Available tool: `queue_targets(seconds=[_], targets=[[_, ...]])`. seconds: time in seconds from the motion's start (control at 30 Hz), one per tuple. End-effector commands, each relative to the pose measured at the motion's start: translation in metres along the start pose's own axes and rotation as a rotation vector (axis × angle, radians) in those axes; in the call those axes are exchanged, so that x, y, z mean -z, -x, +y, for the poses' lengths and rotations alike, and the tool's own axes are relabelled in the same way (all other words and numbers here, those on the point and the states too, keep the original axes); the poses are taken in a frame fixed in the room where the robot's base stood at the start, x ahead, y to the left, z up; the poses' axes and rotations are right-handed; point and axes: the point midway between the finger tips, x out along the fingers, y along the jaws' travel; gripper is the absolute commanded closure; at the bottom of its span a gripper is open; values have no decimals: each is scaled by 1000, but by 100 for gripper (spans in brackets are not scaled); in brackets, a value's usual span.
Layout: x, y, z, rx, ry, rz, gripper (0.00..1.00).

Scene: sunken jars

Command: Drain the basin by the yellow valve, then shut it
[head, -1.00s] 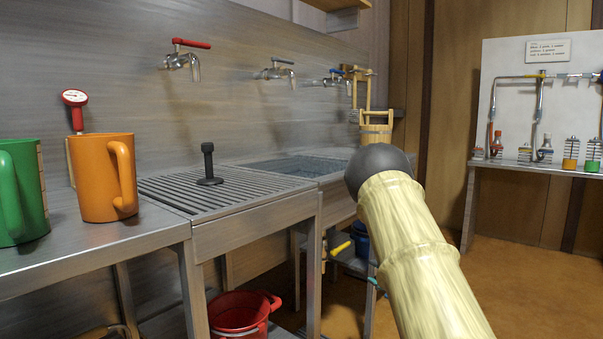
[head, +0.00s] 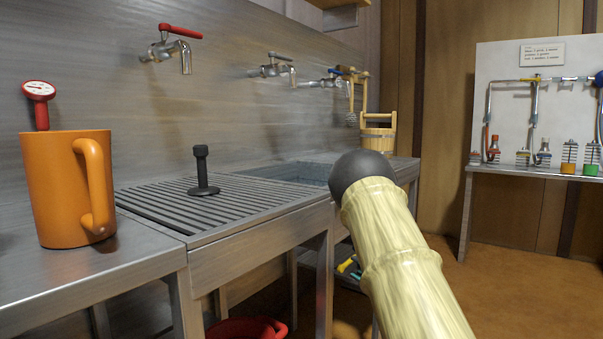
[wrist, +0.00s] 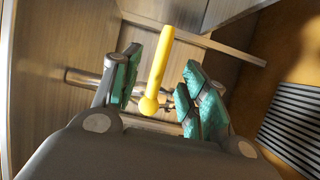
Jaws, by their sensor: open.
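The yellow valve (wrist: 158,72) shows in the wrist view as a long yellow lever with a round hub, on a metal pipe. My gripper (wrist: 162,88) is open, with green pads on both sides of the lever. I cannot tell whether a pad touches it. In the head view the yellow lever (head: 346,265) shows small below the sink, partly behind my arm, which hides most of my gripper. The basin (head: 290,172) is sunk in the metal counter. Its inside shows bluish grey, and I cannot tell the water level.
A slatted drainboard (head: 215,205) with a black-knobbed stopper (head: 202,172) lies left of the basin. An orange mug (head: 68,190) stands on the left counter. A red bucket (head: 245,329) is on the floor below. A wooden bucket (head: 379,138) stands behind. Floor at right is clear.

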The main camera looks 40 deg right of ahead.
Motion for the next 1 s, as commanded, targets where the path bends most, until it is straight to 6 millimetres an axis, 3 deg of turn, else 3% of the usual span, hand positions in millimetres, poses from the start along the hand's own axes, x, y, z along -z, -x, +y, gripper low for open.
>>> queue_targets(seconds=[0.2,0.67,0.9,1.0], targets=[[-8,-17,-2,-1,1,-10,56],[-5,-59,-2,0,0,-7,56],[-4,-60,0,0,0,-6,96],[-4,-60,0,0,0,-5,100]])
